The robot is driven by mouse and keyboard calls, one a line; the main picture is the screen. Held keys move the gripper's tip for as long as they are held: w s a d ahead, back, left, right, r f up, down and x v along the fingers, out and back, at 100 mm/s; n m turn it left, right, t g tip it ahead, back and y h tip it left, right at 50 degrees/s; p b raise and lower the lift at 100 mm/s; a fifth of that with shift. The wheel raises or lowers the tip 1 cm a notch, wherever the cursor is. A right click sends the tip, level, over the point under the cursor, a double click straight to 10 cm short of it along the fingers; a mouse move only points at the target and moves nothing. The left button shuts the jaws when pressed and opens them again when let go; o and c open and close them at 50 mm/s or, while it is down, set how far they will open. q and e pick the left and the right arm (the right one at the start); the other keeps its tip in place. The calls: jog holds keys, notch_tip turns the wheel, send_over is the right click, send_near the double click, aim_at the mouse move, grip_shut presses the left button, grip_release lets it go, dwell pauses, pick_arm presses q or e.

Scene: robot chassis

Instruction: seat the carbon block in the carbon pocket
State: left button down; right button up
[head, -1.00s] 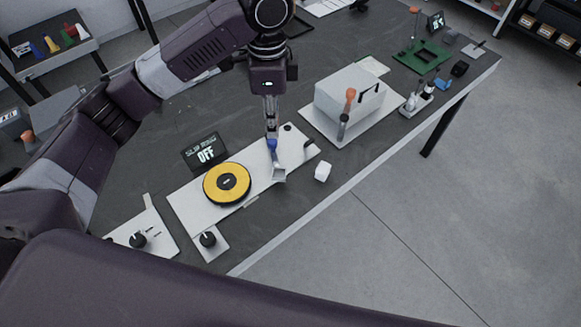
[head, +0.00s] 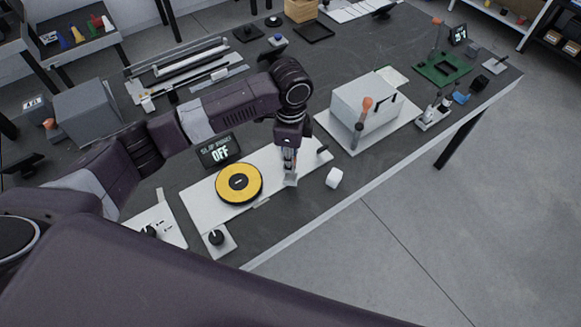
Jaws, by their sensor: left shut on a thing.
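The slip ring board (head: 203,199) is a white plate with a yellow disc (head: 239,183) on it. My left gripper (head: 290,171) points down over the board, to the right of the disc. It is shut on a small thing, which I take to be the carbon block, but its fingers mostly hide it. A small pale grey piece (head: 290,181) shows at the fingertips; I cannot tell if they touch. The carbon pocket cannot be made out clearly; the gripper covers that part of the board. My right gripper is not in view.
A small display (head: 219,150) behind the disc reads OFF. A black knob (head: 216,237) sits at the front left. A grey box with an orange-tipped lever (head: 366,104) stands farther right.

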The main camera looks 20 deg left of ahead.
pick_arm(q)
jog(key=shift+f+p, duration=0.3)
jog(key=shift+f, duration=1.95)
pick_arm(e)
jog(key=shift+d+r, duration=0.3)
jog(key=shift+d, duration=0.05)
pick_arm(q)
jog(key=c, duration=1.8)
grip_release()
jog(key=shift+f, duration=0.1)
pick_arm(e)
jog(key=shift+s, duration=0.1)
pick_arm(q)
jog(key=shift+r, duration=0.25)
notch_tip(320, 180, up, 10)
jog(key=shift+r+b, duration=0.25)
jog(key=shift+b, duration=0.95)
jog(key=shift+r, duration=0.7)
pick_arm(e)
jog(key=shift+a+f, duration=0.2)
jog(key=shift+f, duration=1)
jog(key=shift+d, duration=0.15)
